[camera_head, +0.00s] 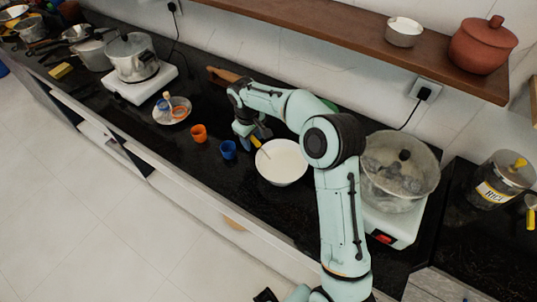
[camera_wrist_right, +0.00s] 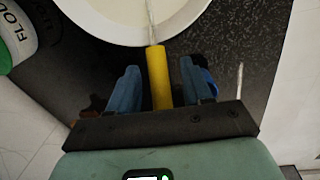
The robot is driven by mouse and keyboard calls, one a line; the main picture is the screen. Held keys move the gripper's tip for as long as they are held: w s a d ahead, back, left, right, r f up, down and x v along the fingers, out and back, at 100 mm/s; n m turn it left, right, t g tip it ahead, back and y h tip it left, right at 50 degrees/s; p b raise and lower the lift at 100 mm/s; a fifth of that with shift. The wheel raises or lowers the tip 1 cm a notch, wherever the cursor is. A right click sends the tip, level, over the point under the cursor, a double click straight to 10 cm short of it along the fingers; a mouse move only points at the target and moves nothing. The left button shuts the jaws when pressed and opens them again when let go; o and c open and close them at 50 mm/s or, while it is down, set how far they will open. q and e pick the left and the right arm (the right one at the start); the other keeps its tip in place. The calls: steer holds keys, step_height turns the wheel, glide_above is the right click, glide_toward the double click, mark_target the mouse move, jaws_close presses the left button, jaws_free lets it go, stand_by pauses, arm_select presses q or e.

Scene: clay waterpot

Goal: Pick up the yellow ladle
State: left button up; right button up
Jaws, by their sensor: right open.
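The yellow ladle (camera_head: 257,142) rests in a white bowl (camera_head: 282,162), its handle sticking out over the rim. In the right wrist view the ladle's yellow handle (camera_wrist_right: 158,78) lies between the two blue fingers of my right gripper (camera_wrist_right: 160,75), with visible gaps on both sides. The grey shaft runs up into the white bowl (camera_wrist_right: 133,39). The ladle's head is hidden in the bowl.
A blue cup (camera_head: 228,149) and an orange cup (camera_head: 199,133) stand left of the bowl. A glass-lidded pot (camera_head: 398,180) on a white cooker stands to the right. A green and white container (camera_wrist_right: 18,38) is at the wrist view's upper left. A wooden shelf (camera_head: 345,35) hangs above.

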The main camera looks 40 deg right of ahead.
jaws_close()
arm_select(q)
steer(key=w+r+p, duration=0.3)
steer(key=r+p, duration=0.1)
steer(key=r, duration=0.1)
steer(key=shift+w, duration=0.2)
arm_select(e)
step_height(320, 180, up, 20)
